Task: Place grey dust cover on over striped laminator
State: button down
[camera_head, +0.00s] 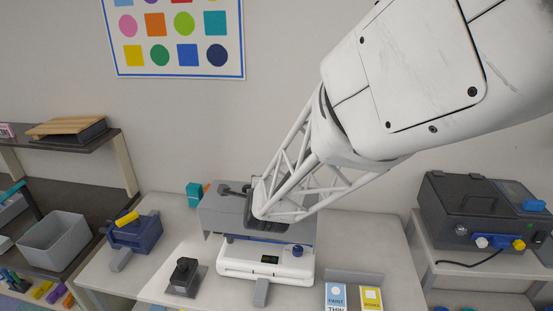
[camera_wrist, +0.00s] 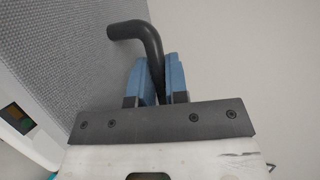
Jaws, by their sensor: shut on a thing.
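The grey dust cover (camera_head: 222,222) is a box-like hood with a dark bent handle (camera_wrist: 140,32) on top. It hangs at or just above the rear of the laminator in the head view; whether it touches is unclear. Its textured grey face fills the left of the wrist view (camera_wrist: 75,45). My gripper (camera_wrist: 159,80) has blue fingers shut on the handle. My arm hides the cover's right part.
A black stamp-like device (camera_head: 184,278) stands left of the laminator, and a blue device with a yellow roll (camera_head: 133,235) farther left. Cards in a grey holder (camera_head: 352,276) stand to the right. A dark machine (camera_head: 475,215) sits on a separate right table.

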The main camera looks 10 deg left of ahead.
send_over(268, 235)
jog(key=w+a, duration=0.1)
jog(key=w, duration=0.2)
jog(key=shift+s+f, duration=0.15)
jog(key=shift+f, duration=0.65)
jog(key=shift+s+f, duration=0.1)
jog(key=shift+f, duration=0.65)
notch_tip(268, 235, down, 8)
jog(key=shift+f, duration=0.3)
dwell(0.6)
jog(key=c, duration=1.1)
grip_release()
jog(key=shift+o, duration=0.2)
jog(key=shift+s+d, duration=0.1)
jog(key=shift+s, duration=0.2)
jog(key=v, duration=0.9)
jog(key=shift+d, duration=0.25)
